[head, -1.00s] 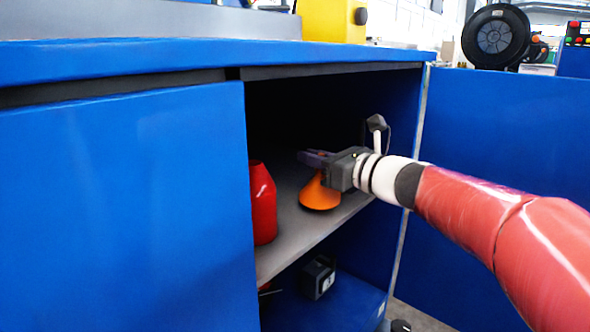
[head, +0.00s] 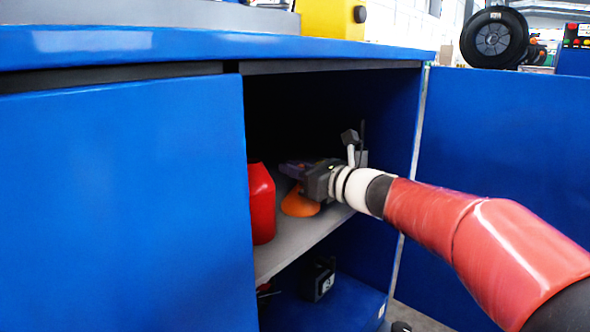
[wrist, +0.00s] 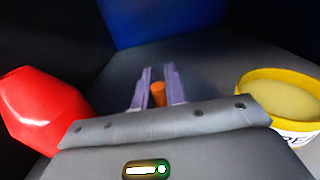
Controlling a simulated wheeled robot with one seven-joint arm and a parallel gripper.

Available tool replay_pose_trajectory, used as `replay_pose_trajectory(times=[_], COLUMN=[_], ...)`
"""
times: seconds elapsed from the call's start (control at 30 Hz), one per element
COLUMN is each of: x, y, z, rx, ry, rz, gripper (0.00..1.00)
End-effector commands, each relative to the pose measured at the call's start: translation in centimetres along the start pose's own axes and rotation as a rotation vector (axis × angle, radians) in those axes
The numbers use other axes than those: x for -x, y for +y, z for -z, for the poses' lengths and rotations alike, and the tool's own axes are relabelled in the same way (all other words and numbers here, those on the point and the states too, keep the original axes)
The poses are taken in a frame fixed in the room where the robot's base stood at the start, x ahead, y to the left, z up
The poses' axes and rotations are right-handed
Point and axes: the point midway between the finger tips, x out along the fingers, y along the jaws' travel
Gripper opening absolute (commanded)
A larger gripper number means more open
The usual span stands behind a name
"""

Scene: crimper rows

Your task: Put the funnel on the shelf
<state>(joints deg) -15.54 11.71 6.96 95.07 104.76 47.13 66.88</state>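The orange funnel (head: 299,204) is wide end down inside the open cabinet, just over or on the grey shelf (head: 302,240); I cannot tell whether it touches. My gripper (head: 290,168) is above it, reaching in from the right. In the wrist view, the funnel's narrow orange spout (wrist: 158,94) shows between the two purple fingers of my gripper (wrist: 159,76), which are shut on it. The funnel's cone is hidden there by the gripper body.
A red container (head: 262,204) stands on the shelf to the left. A yellow-rimmed tub (wrist: 282,100) stands right of my gripper in the wrist view. A dark box (head: 319,279) sits on the lower level. The open blue door (head: 505,150) is right.

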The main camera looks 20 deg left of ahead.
Motion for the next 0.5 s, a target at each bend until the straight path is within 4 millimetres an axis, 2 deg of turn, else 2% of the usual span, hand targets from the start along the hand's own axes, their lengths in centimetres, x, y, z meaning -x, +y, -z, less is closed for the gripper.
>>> replay_pose_trajectory(times=[0.03,0.13,0.17,0.5], x=[0.0,0.0,0.0,0.3], y=[0.0,0.0,-0.01,-0.04], z=[0.02,0.02,0.02,-0.21], rx=[0.0,0.0,0.0,0.0], ry=[0.001,0.001,0.001,0.001], rz=[0.0,0.0,0.0,0.001], gripper=[0.2,0.33,0.34,0.34])
